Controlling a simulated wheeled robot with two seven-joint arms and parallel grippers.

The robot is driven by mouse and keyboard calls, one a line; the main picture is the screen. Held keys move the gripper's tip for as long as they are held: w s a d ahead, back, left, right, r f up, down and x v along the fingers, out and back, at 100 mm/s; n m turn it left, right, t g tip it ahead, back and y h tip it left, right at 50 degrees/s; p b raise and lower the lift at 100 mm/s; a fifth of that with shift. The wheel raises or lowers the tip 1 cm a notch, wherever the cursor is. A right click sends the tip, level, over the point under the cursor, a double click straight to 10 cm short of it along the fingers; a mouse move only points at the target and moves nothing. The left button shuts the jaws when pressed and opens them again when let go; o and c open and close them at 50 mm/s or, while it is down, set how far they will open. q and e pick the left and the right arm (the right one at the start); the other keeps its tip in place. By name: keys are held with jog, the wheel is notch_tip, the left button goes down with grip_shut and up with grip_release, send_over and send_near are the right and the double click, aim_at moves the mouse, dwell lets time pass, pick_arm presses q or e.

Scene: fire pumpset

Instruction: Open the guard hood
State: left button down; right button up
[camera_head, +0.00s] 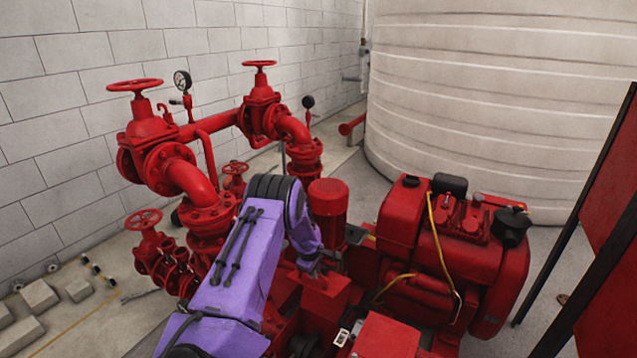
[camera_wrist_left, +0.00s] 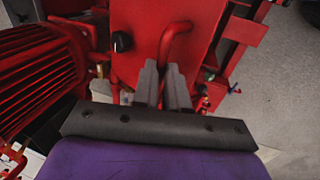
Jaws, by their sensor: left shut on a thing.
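The guard hood appears to be the red box-like cover (camera_head: 324,297) in the middle of the pumpset in the head view. In the left wrist view its flat red panel (camera_wrist_left: 205,45) fills the upper middle, with a bent red bar handle (camera_wrist_left: 178,30) and a black knob (camera_wrist_left: 122,42) beside it. My left gripper (camera_wrist_left: 166,78) is shut on the handle, with its grey fingers at the handle's lower end. In the head view my purple left arm hides part of the pumpset, and the left gripper (camera_head: 322,265) shows small beside the cover. My right gripper is not in view.
A red engine (camera_head: 445,250) with a yellow cable stands right of the cover. A red motor (camera_head: 328,205) stands behind the gripper. Red pipes and valves (camera_head: 190,175) rise at left, close to my arm. A large pale tank (camera_head: 490,90) stands behind.

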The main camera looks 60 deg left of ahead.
pick_arm(q)
jog(key=shift+f, duration=0.15)
jog(key=c, duration=1.3)
grip_release()
jog(key=shift+c, duration=0.2)
jog(key=shift+o, duration=0.9)
jog(key=shift+f, duration=0.15)
jog(key=shift+w+a+f, duration=0.1)
jog(key=shift+w+a, duration=0.05)
jog(key=shift+w, duration=0.05)
jog(key=v, duration=1)
jog(key=shift+r, duration=0.3)
jog(key=shift+s, duration=0.1)
